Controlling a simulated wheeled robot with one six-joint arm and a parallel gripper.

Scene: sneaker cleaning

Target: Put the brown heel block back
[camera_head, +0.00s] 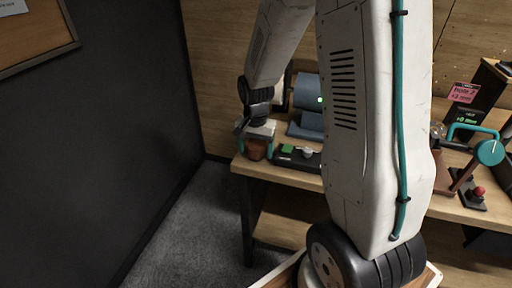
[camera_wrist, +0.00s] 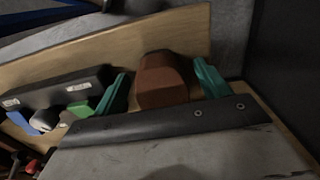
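The brown heel block (camera_head: 257,149) is at the left corner of the wooden table, below my wrist in the head view. In the wrist view the brown block (camera_wrist: 162,80) shows between the two teal fingers of my gripper (camera_wrist: 163,68). Narrow gaps show between block and fingers on both sides, so my gripper looks open around the block. My gripper (camera_head: 256,147) points down over the table corner in the head view. The block's underside is hidden, so I cannot tell whether it rests on the table.
A black tray (camera_head: 297,158) with a green block (camera_head: 288,149) and a white knob (camera_head: 308,152) lies right of the block. A blue-grey device (camera_head: 307,98) stands behind. A dark wall (camera_head: 120,120) rises on the left. My arm hides the table's middle.

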